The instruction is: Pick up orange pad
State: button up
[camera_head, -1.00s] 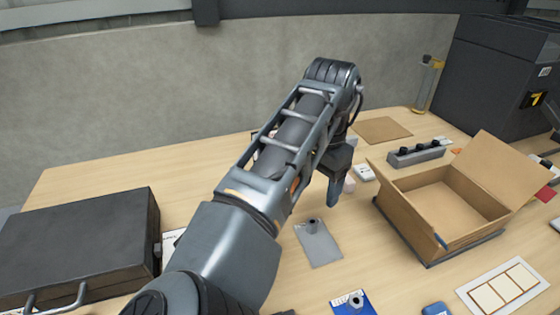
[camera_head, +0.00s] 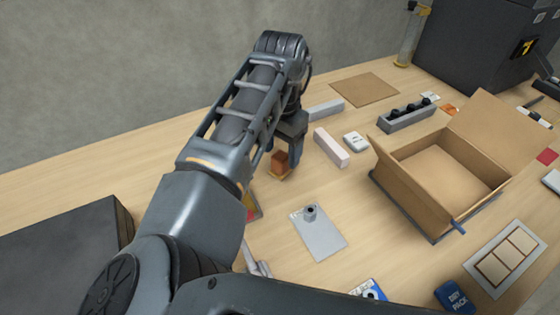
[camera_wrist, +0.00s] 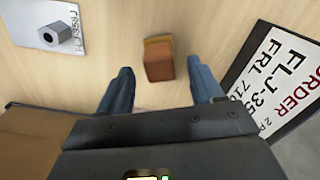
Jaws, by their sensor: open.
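A small orange-brown block (camera_head: 280,160) stands on the wooden table just below my gripper, with a yellowish-orange edge at its base. It also shows in the wrist view (camera_wrist: 158,62), between my two blue fingertips and a little beyond them. I cannot tell whether the block and the yellowish part are one piece. My gripper (camera_wrist: 160,70) is open and empty, pointing down near the block. In the head view the gripper (camera_head: 291,140) is dark and its fingertips are mostly hidden. A small flat orange piece (camera_head: 448,108) lies farther off, by the grey rack.
A grey plate with a nut (camera_head: 322,240) lies in front of the block. A whitish bar (camera_head: 331,147) lies to the right. An open cardboard box (camera_head: 400,200) stands farther right. A printed order sheet (camera_wrist: 275,70) is close to the right finger. A dark case (camera_head: 70,240) is at left.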

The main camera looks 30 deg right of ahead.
aim_at(281, 155)
jog(key=shift+f, duration=1.4)
jog(key=shift+c, duration=0.3)
jog(key=c, duration=1.1)
notch_tip(281, 155, up, 10)
jog(key=shift+r, duration=0.1)
jog(key=o, duration=0.6)
jog(key=c, duration=0.4)
